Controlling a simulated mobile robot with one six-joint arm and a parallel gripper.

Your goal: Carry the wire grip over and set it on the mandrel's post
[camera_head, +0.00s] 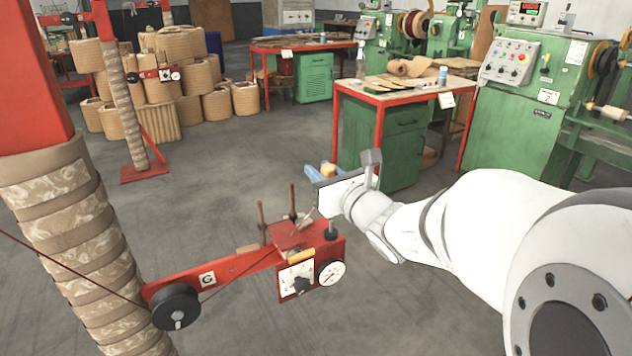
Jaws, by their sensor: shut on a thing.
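My gripper (322,173) is at the end of my white arm, above and behind the red tension unit. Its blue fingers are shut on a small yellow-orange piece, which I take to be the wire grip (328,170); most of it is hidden. The red tension unit (285,238) sits on a red arm marked G and carries thin brown upright posts (262,222). The held piece appears apart from them. I cannot tell for certain which post is the mandrel's. A tall column wrapped in patterned tape (70,235) stands at the left.
The red arm has a black pulley (175,306) with a thin wire, a dial (331,272) and a yellow-handled part on its front. A workbench (385,92) and green machines (520,110) stand behind. Stacked coils (160,80) are at back left. The middle floor is clear.

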